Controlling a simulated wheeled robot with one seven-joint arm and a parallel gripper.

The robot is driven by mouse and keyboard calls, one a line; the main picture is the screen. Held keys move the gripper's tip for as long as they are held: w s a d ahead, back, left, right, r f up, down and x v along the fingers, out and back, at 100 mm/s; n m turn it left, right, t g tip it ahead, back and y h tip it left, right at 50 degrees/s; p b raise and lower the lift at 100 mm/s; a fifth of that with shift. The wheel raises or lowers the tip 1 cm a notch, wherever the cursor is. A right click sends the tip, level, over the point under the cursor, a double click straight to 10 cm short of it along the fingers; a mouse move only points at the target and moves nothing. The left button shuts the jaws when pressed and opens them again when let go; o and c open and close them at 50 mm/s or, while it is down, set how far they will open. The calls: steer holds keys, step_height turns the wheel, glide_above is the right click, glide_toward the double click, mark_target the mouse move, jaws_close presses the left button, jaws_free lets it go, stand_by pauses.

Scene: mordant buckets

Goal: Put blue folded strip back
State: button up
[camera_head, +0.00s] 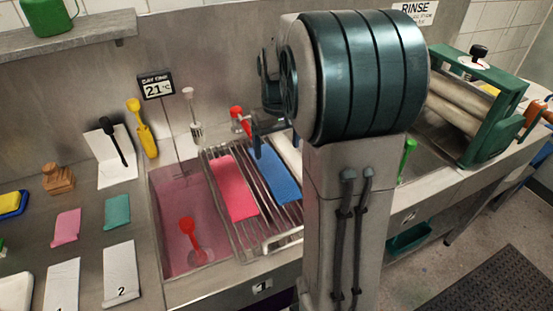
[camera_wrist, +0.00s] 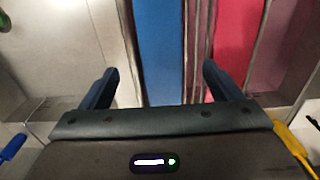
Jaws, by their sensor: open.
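The blue folded strip (camera_head: 277,172) lies lengthwise on the metal drain rack (camera_head: 282,238), beside a pink-red strip (camera_head: 235,188). In the wrist view the blue strip (camera_wrist: 159,50) runs between the two fingers of my gripper (camera_wrist: 159,85), which is open and empty. One finger is on each side of the strip, and the right finger overlaps the pink-red strip (camera_wrist: 235,40) in the picture. In the head view my arm hides much of the gripper, near the strip's far end. I cannot tell the gap between fingertips and strip.
A sink of pink liquid (camera_head: 168,215) holding a red ladle (camera_head: 190,235) is left of the rack. A thermometer sign (camera_head: 157,86) stands behind. A green roller press (camera_head: 482,125) is at right. Pink (camera_head: 66,227) and teal (camera_head: 117,211) pieces lie on the left counter.

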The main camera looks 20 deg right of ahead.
steer(key=s+a+t, duration=0.1)
steer(key=s+a, duration=0.4)
steer(key=s, duration=0.4)
steer(key=s+a+r+t, duration=0.1)
steer(key=s+a+t, duration=0.1)
steer(key=s+a, duration=0.3)
steer(key=s, duration=0.4)
steer(key=shift+a, duration=0.2)
steer(key=shift+r, duration=0.1)
